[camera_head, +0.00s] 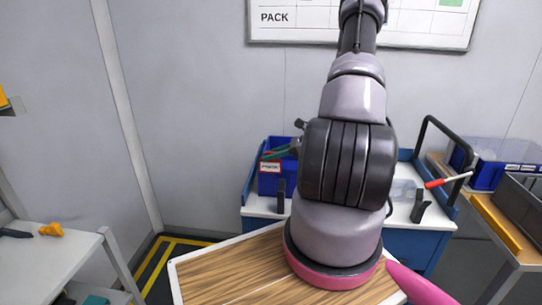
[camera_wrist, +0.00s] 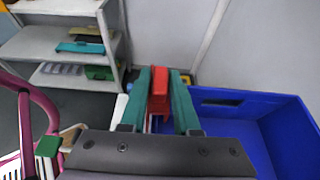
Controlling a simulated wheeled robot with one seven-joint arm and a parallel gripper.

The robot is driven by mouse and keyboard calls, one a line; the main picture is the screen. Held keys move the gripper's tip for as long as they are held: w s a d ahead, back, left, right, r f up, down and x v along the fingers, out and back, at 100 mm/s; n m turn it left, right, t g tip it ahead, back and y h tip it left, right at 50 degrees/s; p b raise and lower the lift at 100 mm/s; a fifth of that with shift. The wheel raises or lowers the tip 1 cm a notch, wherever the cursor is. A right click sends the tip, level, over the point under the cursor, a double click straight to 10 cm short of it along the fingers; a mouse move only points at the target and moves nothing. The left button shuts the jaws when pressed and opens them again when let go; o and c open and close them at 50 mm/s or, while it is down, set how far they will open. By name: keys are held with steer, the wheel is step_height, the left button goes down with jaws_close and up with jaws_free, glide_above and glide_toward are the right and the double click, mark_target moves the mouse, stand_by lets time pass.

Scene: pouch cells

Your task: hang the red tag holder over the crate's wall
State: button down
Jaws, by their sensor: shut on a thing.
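The red tag holder (camera_wrist: 159,88) is between the two green fingers of my gripper (camera_wrist: 160,78), which is shut on it. In the head view the holder (camera_head: 270,167) shows its white label face at the top of the front wall of the blue crate (camera_head: 273,187). In the wrist view the crate (camera_wrist: 285,125) opens to the right of the fingers. My gripper (camera_head: 279,152) is at the crate's rim, partly hidden by my arm. I cannot tell whether the holder straddles the wall or is just in front of it.
The crate stands on a blue-and-white cart (camera_head: 262,207), beside black upright clips. A wooden-topped table (camera_head: 225,268) is in front. A bench with blue and grey bins (camera_head: 485,175) is at right. Grey shelves (camera_head: 55,243) stand at left.

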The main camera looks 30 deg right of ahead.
mark_target(271, 164)
steer(key=shift+f, duration=1.85)
steer(key=c, duration=0.6)
jaws_free()
steer(key=shift+o, duration=0.2)
steer(key=v, duration=1.1)
steer(key=shift+a, duration=0.1)
